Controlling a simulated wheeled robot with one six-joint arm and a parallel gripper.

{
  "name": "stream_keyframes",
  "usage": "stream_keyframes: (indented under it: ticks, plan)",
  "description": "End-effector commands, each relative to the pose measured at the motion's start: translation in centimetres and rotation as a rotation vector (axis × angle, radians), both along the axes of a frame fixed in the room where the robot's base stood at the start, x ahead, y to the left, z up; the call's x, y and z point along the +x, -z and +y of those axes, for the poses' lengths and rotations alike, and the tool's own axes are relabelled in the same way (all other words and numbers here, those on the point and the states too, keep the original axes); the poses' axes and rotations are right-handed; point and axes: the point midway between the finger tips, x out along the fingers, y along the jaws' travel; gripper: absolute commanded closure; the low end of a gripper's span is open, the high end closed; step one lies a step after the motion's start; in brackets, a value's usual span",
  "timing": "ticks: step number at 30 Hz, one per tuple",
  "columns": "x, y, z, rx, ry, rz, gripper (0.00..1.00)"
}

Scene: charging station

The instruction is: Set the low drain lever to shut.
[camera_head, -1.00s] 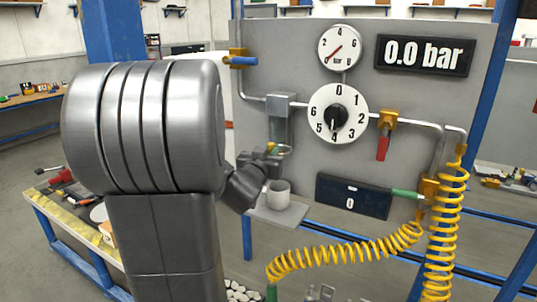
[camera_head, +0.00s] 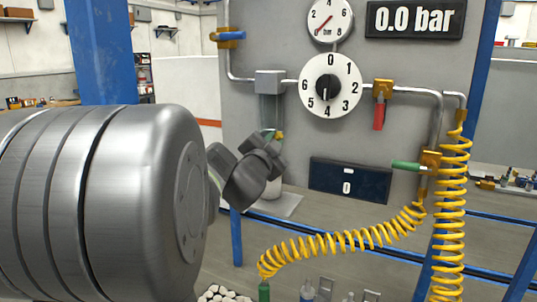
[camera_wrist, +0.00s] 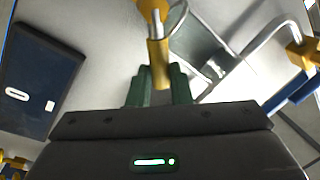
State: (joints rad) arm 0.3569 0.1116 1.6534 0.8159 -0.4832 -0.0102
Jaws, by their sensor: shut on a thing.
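The low drain lever (camera_wrist: 158,65) has a yellow sleeve and sits between my gripper's green fingers in the wrist view. My gripper (camera_wrist: 158,88) is shut on it. In the head view my gripper (camera_head: 272,136) is just below the clear bowl (camera_head: 271,108) under the grey block on the pipe. Only a little yellow of the lever (camera_head: 279,135) shows there. My wrist and fingers hide most of the lever, so its exact angle is hard to tell.
A white cup (camera_head: 273,188) stands on a small shelf (camera_head: 285,205), partly behind my wrist. A blue-handled valve (camera_head: 229,36), red lever (camera_head: 379,115) and green lever (camera_head: 406,166) are on the panel. A yellow coiled hose (camera_head: 345,240) hangs in front. The display (camera_head: 416,18) reads 0.0 bar.

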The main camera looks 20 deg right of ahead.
Motion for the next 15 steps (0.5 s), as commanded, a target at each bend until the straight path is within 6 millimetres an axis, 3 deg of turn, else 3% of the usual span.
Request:
stream_keyframes:
  ticks: [1,15]
  plan:
    - [-0.2,1.0,-0.1,0.03,0.001,-0.035,1.0]
    - [-1.0,3.3,-0.9,0.319,0.0,-0.356,1.0]
